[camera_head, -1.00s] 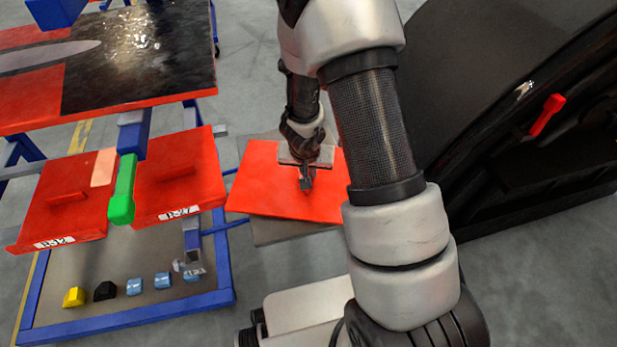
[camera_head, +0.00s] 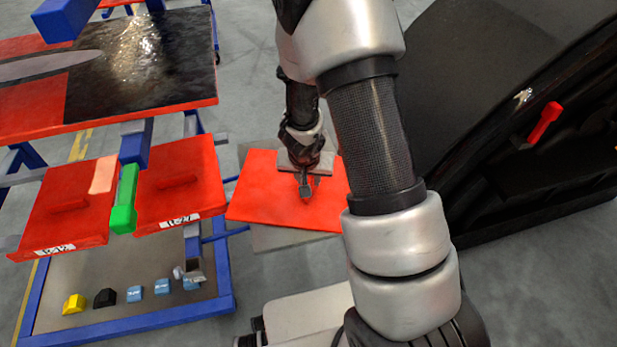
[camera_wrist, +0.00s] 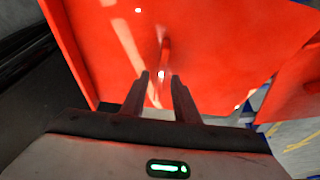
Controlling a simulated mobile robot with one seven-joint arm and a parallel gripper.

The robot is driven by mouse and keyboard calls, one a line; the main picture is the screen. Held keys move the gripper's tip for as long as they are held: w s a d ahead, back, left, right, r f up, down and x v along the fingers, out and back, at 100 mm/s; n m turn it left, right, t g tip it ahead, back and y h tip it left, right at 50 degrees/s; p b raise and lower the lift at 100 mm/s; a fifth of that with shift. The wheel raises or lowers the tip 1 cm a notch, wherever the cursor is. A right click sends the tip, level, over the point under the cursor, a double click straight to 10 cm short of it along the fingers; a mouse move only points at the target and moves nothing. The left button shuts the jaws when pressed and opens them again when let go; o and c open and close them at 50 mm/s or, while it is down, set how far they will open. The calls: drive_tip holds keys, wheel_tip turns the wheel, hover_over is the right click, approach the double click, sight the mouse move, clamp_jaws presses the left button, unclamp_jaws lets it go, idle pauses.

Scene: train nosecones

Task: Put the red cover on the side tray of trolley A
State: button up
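The red cover (camera_head: 255,195) lies flat over the grey side tray (camera_head: 275,240) at the trolley's right side, slightly turned against it. Strips of the tray show past its front and back edges. In the wrist view the cover (camera_wrist: 230,45) fills most of the picture, with its raised handle (camera_wrist: 164,50) upright in the middle. My gripper (camera_head: 310,188) is just above the cover, fingers apart. In the wrist view the open fingers (camera_wrist: 160,78) stand either side of the line of the handle, and nothing is clamped. The cover's right edge is partly hidden by my arm.
The blue-framed trolley (camera_head: 130,325) holds two more red covers (camera_head: 75,225) (camera_head: 180,205) with a green handle (camera_head: 124,200) between them. Small coloured blocks (camera_head: 105,297) lie on its lower shelf. A black nosecone (camera_head: 480,110) with a red handle (camera_head: 545,120) stands right.

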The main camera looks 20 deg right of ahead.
drive_tip(key=s+a+r+n+t+y+p, duration=0.1)
drive_tip(key=s+a+r+y+p, duration=0.15)
drive_tip(key=r, duration=0.75)
drive_tip(key=s+a+r+n+y+p, duration=0.1)
drive_tip(key=a+r+p, duration=0.15)
drive_tip(key=r, duration=0.65)
drive_tip(key=s+a+r+n+t+y+p, duration=0.15)
drive_tip(key=a+r, duration=0.25)
drive_tip(key=r, duration=0.6)
drive_tip(key=s+d+r+h, duration=0.1)
drive_tip(key=s+d+r, duration=0.1)
drive_tip(key=s, duration=0.3)
drive_tip(key=s+d+r+h, duration=0.1)
drive_tip(key=s+d+r, duration=0.2)
drive_tip(key=s+r, duration=0.2)
drive_tip(key=s+d+r+n+h, duration=0.1)
drive_tip(key=s+d+r, duration=0.1)
drive_tip(key=s, duration=0.5)
drive_tip(key=shift+s+d+r+g, duration=0.3)
drive_tip(key=shift+r+g, duration=0.15)
drive_tip(key=shift+r, duration=0.45)
drive_tip(key=shift+r, duration=0.1)
wheel_tip(320, 180, up, 16)
drive_tip(key=p, duration=1.6)
drive_tip(key=shift+r, duration=0.15)
